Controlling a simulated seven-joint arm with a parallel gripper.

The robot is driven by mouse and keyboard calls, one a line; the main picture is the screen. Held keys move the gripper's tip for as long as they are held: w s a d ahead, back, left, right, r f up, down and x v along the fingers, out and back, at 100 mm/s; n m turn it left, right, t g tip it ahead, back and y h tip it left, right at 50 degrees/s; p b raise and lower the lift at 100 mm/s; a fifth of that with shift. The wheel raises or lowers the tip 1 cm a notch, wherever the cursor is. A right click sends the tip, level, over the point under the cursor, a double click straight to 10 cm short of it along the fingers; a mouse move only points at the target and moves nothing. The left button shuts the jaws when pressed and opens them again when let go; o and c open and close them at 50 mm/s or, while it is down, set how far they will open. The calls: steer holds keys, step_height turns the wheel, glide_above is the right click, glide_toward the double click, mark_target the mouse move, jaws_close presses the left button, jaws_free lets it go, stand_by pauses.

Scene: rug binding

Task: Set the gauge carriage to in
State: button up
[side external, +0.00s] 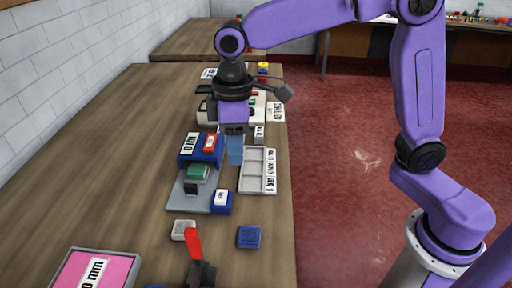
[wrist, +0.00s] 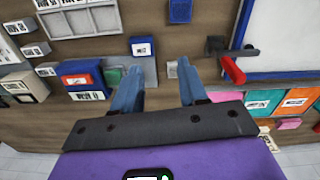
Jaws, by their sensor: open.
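The gauge is a grey plate (side external: 178,200) on the wooden bench, with a green block (side external: 198,172) on it, most likely the carriage. A blue housing (side external: 215,157) with a white label and a red piece stands at its far end. A blue block with a white label (side external: 222,203) is at its near right corner. The wrist view shows the green block (wrist: 113,75) partly hidden behind my left finger. My gripper (side external: 235,150) points down, open and empty, just right of the blue housing. In the wrist view my gripper (wrist: 160,92) has its fingers wide apart. The label lettering is unreadable.
A grey compartment tray (side external: 247,184) lies right of the gauge, close to my gripper. A red-handled clamp (side external: 195,250), a dark blue block (side external: 249,237) and a pink framed panel (side external: 95,270) are nearer the camera. The bench left of the gauge is clear.

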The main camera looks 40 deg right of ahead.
steer(key=shift+s+d+f, duration=0.1)
steer(key=shift+s+d, duration=0.45)
steer(key=shift+s, duration=0.4)
steer(key=shift+s+d+f, duration=0.1)
steer(key=shift+s+d, duration=0.4)
steer(key=shift+s, duration=0.4)
steer(key=shift+r, duration=0.1)
steer(key=m, duration=0.1)
glide_above(190, 185)
steer(key=f, duration=0.1)
step_height(190, 185, down, 18)
steer(key=shift+r, duration=0.1)
jaws_close()
